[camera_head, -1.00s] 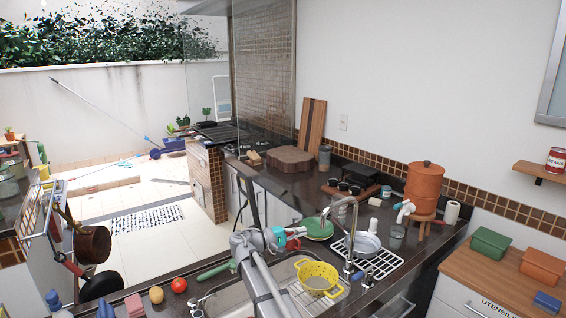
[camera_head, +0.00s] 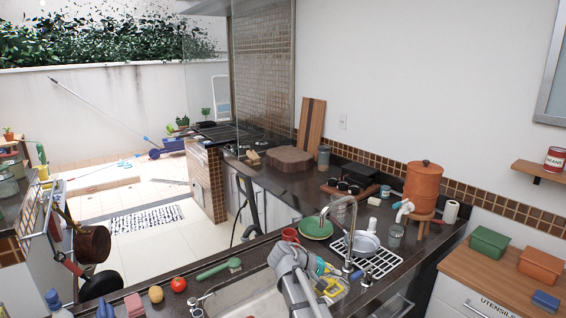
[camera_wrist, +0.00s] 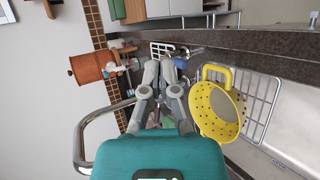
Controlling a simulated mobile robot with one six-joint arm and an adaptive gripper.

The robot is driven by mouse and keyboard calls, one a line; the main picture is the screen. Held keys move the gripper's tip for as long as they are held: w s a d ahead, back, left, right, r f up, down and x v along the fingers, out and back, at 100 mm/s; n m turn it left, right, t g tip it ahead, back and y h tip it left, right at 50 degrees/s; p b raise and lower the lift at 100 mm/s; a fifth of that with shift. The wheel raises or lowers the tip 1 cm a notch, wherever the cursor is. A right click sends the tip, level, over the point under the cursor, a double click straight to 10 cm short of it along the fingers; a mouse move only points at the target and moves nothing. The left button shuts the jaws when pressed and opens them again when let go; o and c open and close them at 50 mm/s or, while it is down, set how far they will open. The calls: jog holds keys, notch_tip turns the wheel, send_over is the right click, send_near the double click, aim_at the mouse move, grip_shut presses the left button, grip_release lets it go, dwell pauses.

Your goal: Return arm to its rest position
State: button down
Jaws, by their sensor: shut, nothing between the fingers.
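My gripper (camera_wrist: 164,66) is shut and empty in the wrist view, its two fingers together above its teal body. In the head view my arm reaches over the sink and mostly hides the gripper; a bit of teal shows beside the arm. The yellow colander (camera_wrist: 215,108) is just right of the fingers in the wrist view, apart from them. In the head view the colander (camera_head: 334,288) is largely hidden behind my arm.
The curved faucet (camera_head: 338,204) stands close by; it also shows in the wrist view (camera_wrist: 84,132). A white dish rack (camera_head: 383,262), a green plate (camera_head: 317,228), a red mug (camera_head: 290,235) and a terracotta water filter (camera_head: 424,182) stand on the dark counter. A tomato (camera_head: 178,284) lies left.

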jog(key=s+f+m+g+y, duration=0.1)
jog(key=s+f+m+y, duration=0.1)
jog(key=s+f+y, duration=0.2)
jog(key=s+d+f+m+g+y, duration=0.1)
jog(key=s+f+y, duration=0.4)
jog(key=s, duration=0.8)
jog(key=m+y, duration=0.1)
jog(key=y, duration=0.1)
jog(key=shift+d+f+y, duration=0.2)
jog(key=shift+f+y, duration=0.1)
jog(key=shift+y, duration=0.1)
dwell(1.1)
